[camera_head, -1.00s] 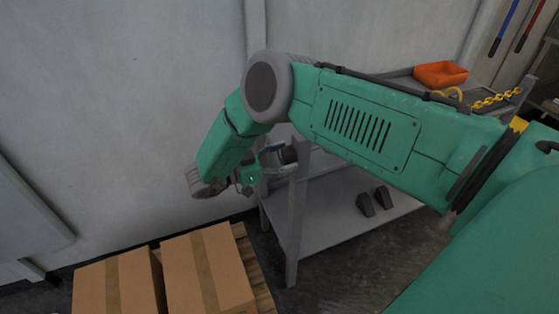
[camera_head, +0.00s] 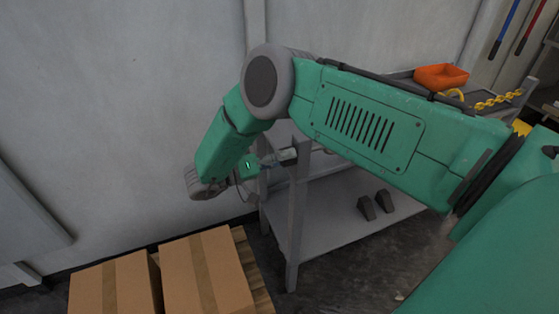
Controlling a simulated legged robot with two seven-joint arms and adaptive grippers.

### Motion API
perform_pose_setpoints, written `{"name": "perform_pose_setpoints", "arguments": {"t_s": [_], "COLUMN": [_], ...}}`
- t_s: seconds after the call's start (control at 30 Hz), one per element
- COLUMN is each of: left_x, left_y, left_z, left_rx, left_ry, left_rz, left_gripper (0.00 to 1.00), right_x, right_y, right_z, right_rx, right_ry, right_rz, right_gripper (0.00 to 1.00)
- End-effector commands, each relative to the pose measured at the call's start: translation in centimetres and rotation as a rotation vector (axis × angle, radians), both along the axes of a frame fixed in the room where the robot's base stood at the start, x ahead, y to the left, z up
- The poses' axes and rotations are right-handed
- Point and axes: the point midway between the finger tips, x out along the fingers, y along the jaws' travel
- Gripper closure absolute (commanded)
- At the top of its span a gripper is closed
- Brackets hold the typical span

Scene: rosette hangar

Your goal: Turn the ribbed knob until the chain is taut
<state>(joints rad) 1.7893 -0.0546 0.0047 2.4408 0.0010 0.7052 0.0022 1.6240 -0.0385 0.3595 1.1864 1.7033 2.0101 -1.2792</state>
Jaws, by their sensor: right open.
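A yellow chain (camera_head: 499,100) lies on the top of the grey shelf unit at the right, partly hidden behind my green arm. I cannot see the ribbed knob; my arm covers much of the shelf top. My right gripper (camera_head: 287,156) is open beside the left upright of the shelf unit, below its top. Its fingers are small in the picture, and I see nothing between them. My left gripper is not in view.
The grey shelf unit (camera_head: 333,226) has two dark wedges (camera_head: 375,205) on its lower shelf. An orange bin (camera_head: 441,77) sits on top. Cardboard boxes (camera_head: 203,272) stand on a pallet at the front left. A plain wall (camera_head: 110,110) rises behind.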

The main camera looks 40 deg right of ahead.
Motion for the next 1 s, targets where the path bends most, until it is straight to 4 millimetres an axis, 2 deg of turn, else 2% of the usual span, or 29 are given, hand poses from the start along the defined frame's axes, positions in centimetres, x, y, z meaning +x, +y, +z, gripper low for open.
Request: {"name": "perform_pose_setpoints", "arguments": {"t_s": [0.23, 0.6, 0.83, 1.0], "left_x": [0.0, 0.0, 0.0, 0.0], "left_y": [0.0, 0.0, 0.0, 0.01], "left_z": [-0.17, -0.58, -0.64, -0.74], "left_rx": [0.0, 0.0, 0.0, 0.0], "left_ry": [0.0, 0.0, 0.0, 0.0], "left_rz": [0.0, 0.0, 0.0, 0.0], "left_gripper": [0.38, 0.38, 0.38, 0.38], "right_x": [0.01, 0.01, 0.01, 0.01], "right_y": [-0.01, -0.01, -0.01, -0.01], "right_z": [0.0, 0.01, 0.02, 0.01], "right_rx": [0.03, 0.156, 0.188, 0.236], "right_ry": [0.124, 0.646, 0.781, 0.98], "right_rz": [0.0, -0.001, -0.001, -0.001], "right_gripper": [0.43, 0.43, 0.43, 0.43]}}
